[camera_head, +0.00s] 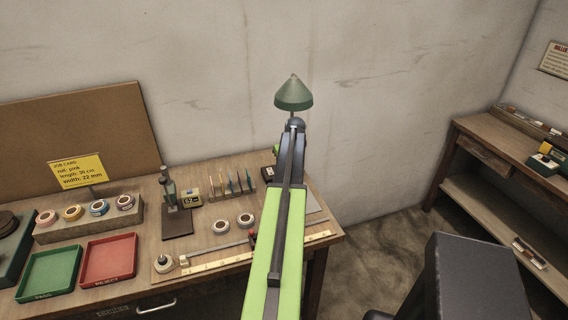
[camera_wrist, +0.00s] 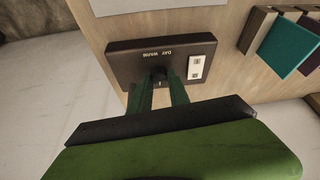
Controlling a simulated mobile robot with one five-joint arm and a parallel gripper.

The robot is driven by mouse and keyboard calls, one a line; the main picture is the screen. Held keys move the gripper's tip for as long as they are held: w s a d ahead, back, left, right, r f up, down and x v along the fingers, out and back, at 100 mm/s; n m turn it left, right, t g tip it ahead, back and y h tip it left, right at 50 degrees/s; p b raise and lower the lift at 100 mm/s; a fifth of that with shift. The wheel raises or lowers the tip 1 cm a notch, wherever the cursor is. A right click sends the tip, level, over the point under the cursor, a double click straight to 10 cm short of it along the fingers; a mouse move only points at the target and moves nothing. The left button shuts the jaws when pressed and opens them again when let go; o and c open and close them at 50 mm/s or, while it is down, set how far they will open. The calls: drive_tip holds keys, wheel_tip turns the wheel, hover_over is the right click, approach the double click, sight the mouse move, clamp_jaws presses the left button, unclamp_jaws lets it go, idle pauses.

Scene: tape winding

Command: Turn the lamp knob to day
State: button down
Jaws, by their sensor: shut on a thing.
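The lamp has a green cone shade (camera_head: 294,95) at the back right of the bench. Its dark base (camera_wrist: 130,62) fills the upper middle of the wrist view, with small "DAY" and "WARM" lettering on top. A small dark knob (camera_wrist: 159,73) sits near the base's front edge, below the lettering. My gripper (camera_wrist: 161,86) has its two green fingers on either side of the knob and is shut on it. Which mark the knob points to is too small and dark to tell. In the head view my arm hides the fingers and most of the base.
Upright coloured cards (camera_wrist: 290,45) stand to the right of the base in the wrist view. The bench (camera_head: 215,210) also holds tape rolls, a green tray (camera_head: 50,270), a red tray (camera_head: 108,260) and a yellow job card (camera_head: 78,171). A plain wall stands behind.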

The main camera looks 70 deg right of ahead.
drive_tip(key=shift+a+n, duration=0.1)
drive_tip(key=shift+n, duration=0.3)
drive_tip(key=c, duration=1.2)
unclamp_jaws()
drive_tip(key=shift+c, duration=0.2)
drive_tip(key=shift+s+r+p, duration=0.1)
drive_tip(key=shift+r+p, duration=0.2)
drive_tip(key=p+v, duration=0.6)
drive_tip(key=v, duration=0.1)
drive_tip(key=shift+s+f, duration=0.1)
